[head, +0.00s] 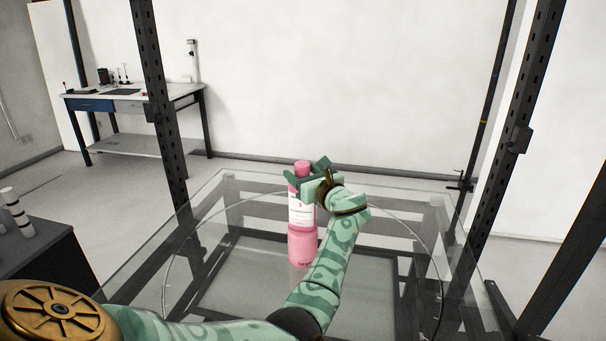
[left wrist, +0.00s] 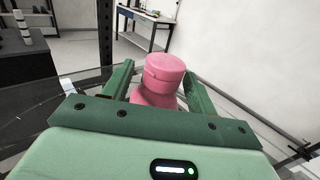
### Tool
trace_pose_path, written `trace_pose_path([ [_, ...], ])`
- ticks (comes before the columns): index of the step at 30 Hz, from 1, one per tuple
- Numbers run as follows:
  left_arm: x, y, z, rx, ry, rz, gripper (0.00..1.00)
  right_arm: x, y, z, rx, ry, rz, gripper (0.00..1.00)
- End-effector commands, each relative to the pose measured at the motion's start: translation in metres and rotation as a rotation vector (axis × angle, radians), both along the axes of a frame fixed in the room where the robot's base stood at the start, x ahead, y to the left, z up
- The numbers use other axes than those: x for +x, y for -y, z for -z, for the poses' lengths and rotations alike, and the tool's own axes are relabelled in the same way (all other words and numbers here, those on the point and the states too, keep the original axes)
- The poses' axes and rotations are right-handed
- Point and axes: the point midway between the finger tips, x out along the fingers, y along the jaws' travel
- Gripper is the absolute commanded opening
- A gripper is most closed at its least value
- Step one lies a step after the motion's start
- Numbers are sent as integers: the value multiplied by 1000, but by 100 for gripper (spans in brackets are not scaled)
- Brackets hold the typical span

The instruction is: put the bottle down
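A pink bottle (head: 301,212) with a white label and a pink cap stands upright over the glass table in the head view. My left gripper (head: 307,182) reaches it from the right and has its fingers on either side of the upper part, below the cap. In the left wrist view the cap (left wrist: 163,72) shows between the two green fingers (left wrist: 160,85), which look closed on the bottle. The glass makes it unclear whether the bottle's base touches the surface. My right gripper is not in view.
The clear glass table (head: 390,200) has a round disc outline and is otherwise bare around the bottle. Dark metal posts (head: 163,110) rise around it. A dark cabinet (head: 40,262) stands at the left and a workbench (head: 130,97) at the back left.

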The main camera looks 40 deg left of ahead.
Motion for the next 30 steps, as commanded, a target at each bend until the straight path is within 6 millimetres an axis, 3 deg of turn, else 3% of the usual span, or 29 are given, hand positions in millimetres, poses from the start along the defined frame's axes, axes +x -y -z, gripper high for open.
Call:
trace_pose_path([
  [7, -2, 8, -4, -1, 0, 2, 58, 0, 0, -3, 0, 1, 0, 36],
  [21, -29, 102, -4, -1, 1, 2, 58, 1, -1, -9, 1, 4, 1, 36],
  [30, -34, 116, -4, 0, 0, -1, 58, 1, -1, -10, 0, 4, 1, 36],
])
